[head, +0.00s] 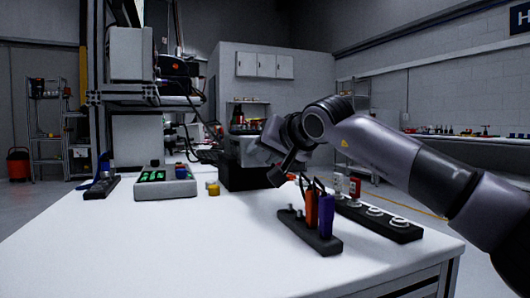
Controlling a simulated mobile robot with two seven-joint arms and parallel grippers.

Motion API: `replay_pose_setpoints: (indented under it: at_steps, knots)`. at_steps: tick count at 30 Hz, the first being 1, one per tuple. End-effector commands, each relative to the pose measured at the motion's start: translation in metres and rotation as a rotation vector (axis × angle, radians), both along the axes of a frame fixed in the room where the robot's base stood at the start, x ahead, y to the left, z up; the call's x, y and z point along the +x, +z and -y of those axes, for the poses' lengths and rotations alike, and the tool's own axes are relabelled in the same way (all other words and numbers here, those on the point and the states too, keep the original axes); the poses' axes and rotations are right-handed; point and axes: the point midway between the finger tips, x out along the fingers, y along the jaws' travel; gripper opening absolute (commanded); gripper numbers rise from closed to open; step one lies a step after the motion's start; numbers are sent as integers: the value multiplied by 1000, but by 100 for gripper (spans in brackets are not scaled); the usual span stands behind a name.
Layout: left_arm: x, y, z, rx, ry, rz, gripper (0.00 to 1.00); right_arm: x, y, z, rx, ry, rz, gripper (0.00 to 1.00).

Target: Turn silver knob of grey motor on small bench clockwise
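My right arm comes in from the right, and its gripper (279,176) points down over the back part of the white bench (190,250). The fingers are dark and small, and I cannot tell whether they are open or shut. Beside the gripper, at the bench's back edge, stands a dark block (238,179) with a grey boxy body (247,151) showing above it, partly behind my gripper. I cannot tell whether this is the grey motor. No silver knob can be made out clearly there, and any contact with the gripper is unclear. My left gripper is not in view.
A black holder (322,243) with orange and purple-handled tools stands upright near the right front. A black strip with round white sockets (398,222) lies behind it. A grey device with green displays (163,187), a yellow item (213,189) and a dark device (101,189) stand left. The front left is clear.

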Motion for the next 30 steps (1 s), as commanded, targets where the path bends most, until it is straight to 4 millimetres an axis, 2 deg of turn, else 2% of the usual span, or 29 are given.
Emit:
replay_pose_setpoints:
  at_steps: [1, 2, 3, 14, 30]
  knots:
    - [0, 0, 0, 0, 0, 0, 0, 0, 0, 0, 0, 0, 0, 19]
    - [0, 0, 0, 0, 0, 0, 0, 0, 0, 0, 0, 0, 0, 9]
    - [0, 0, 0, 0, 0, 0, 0, 0, 0, 0, 0, 0, 0, 5]
    - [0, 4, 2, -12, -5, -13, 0, 0, 0, 1, 55, -1, -20, 5]
    - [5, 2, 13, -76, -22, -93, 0, 1, -2, 3, 414, -1, -136, 5]
